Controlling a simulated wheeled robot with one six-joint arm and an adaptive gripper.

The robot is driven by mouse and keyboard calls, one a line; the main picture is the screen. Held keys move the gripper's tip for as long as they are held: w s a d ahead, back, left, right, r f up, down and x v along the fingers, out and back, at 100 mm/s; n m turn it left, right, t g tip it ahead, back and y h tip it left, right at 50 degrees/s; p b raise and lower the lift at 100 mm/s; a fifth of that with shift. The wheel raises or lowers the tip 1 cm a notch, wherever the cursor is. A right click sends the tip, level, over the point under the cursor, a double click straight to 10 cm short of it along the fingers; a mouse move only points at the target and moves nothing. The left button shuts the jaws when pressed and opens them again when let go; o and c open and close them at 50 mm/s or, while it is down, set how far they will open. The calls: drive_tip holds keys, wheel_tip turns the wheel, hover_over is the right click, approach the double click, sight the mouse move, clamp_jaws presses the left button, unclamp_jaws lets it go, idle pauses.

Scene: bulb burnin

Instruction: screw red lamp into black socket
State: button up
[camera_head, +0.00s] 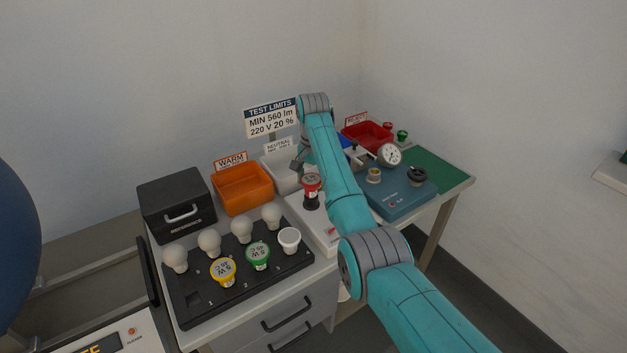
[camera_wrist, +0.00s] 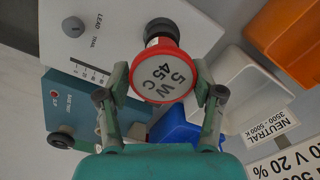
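The red lamp (camera_head: 312,181), with a pale round face marked 5 W 45 C, stands upright on the black socket (camera_head: 312,201) on a white device. In the wrist view the lamp (camera_wrist: 160,76) faces the camera, with the dark socket (camera_wrist: 163,32) partly hidden behind it. How far the threads are engaged cannot be seen. My gripper (camera_wrist: 161,84) is open, one finger on each side of the lamp's rim in that view. In the head view my gripper (camera_head: 297,165) is above and left of the lamp, apparently apart from it.
The white device (camera_head: 325,233) has a knob (camera_wrist: 73,27). A blue tester (camera_head: 400,200) with a gauge (camera_head: 389,155) stands right. An orange bin (camera_head: 243,188), white bin (camera_head: 283,178) and red bin (camera_head: 367,135) stand behind. A black rack (camera_head: 205,308) holds several lamps.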

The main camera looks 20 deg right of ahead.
drive_tip(key=shift+s+d+f, duration=0.1)
drive_tip(key=shift+d+f, duration=0.05)
drive_tip(key=c, duration=0.4)
drive_tip(key=m, duration=0.7)
drive_tip(key=shift+s+d+f, duration=0.15)
drive_tip(key=shift+s+f, duration=0.05)
drive_tip(key=m, duration=0.6)
drive_tip(key=shift+s, duration=0.15)
drive_tip(key=m, duration=0.5)
drive_tip(key=shift+s+a+m, duration=0.1)
drive_tip(key=shift+a+m, duration=0.2)
drive_tip(key=shift+m, duration=0.1)
drive_tip(key=m, duration=0.4)
drive_tip(key=shift+r, duration=0.2)
drive_tip(key=o, duration=1)
